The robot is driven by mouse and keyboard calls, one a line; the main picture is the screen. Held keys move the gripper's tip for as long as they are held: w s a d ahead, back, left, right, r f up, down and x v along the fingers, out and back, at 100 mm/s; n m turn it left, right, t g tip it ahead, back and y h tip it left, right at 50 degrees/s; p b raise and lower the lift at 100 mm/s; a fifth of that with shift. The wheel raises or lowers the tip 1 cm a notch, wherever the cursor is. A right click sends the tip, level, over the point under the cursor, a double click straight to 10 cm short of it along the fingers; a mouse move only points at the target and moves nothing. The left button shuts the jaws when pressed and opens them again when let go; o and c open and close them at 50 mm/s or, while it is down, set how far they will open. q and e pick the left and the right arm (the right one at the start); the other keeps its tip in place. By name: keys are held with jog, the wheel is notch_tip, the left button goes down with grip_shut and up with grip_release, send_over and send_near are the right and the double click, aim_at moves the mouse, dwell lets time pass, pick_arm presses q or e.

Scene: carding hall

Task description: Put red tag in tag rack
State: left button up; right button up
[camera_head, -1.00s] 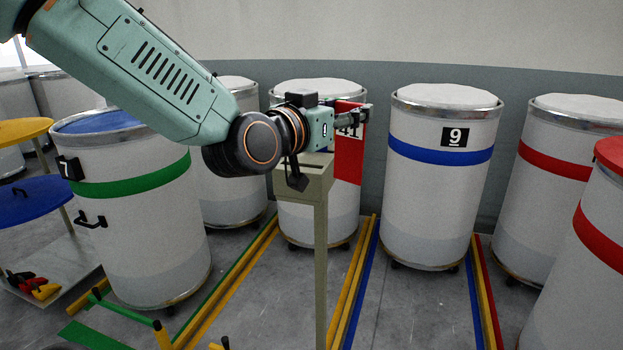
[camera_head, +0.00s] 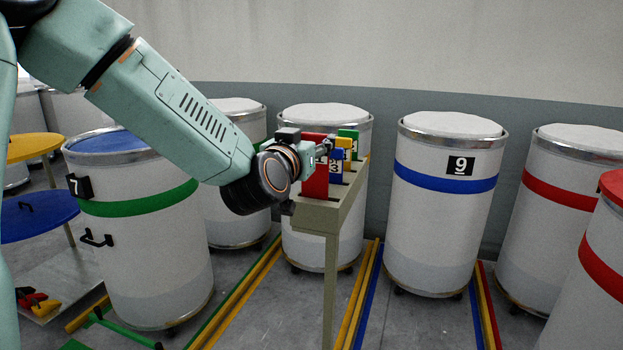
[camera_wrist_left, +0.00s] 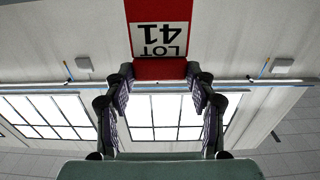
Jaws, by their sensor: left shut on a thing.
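The red tag (camera_head: 315,181) is upright at the near end of the beige tag rack (camera_head: 318,221). My left gripper (camera_head: 324,149) is shut on its upper part. The tag's lower edge is at about the level of the rack's top; I cannot tell whether it sits in a slot. In the left wrist view the red tag (camera_wrist_left: 160,70) is between the fingertips, its white label reading LOT 41 upside down. A blue tag (camera_head: 336,170), a yellow tag (camera_head: 347,144) and a green tag (camera_head: 353,134) stand behind it in the rack. My right gripper is not in view.
White drums surround the rack: one with a green band (camera_head: 140,240) at left, one numbered 9 (camera_head: 445,225) at right. Coloured rails (camera_head: 360,290) run along the floor. Blue (camera_head: 35,215) and yellow (camera_head: 30,147) round lids are at far left.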

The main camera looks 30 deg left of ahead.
aim_at(320, 162)
pick_arm(q)
jog(key=f, duration=0.3)
jog(key=w+d+f, duration=0.1)
jog(key=shift+f, duration=0.4)
jog(key=shift+s+a+f, duration=0.2)
jog(key=shift+a, duration=0.05)
jog(key=shift+s+a, duration=0.1)
jog(key=shift+a, duration=0.05)
jog(key=shift+w+d+f+b, duration=0.1)
jog(key=shift+w+d+b, duration=0.1)
jog(key=shift+d+b, duration=0.15)
jog(key=o, duration=0.8)
jog(key=shift+w+d, duration=0.1)
jog(key=o, duration=0.3)
jog(key=shift+a, duration=0.2)
jog(key=shift+o, duration=0.3)
jog(key=shift+s+a, duration=0.2)
jog(key=shift+s, duration=0.05)
jog(key=shift+w+d+r, duration=0.1)
jog(key=shift+d+r, duration=0.15)
jog(key=shift+d, duration=0.05)
jog(key=p+v, duration=1.1)
jog(key=p, duration=0.1)
jog(key=shift+s, duration=0.4)
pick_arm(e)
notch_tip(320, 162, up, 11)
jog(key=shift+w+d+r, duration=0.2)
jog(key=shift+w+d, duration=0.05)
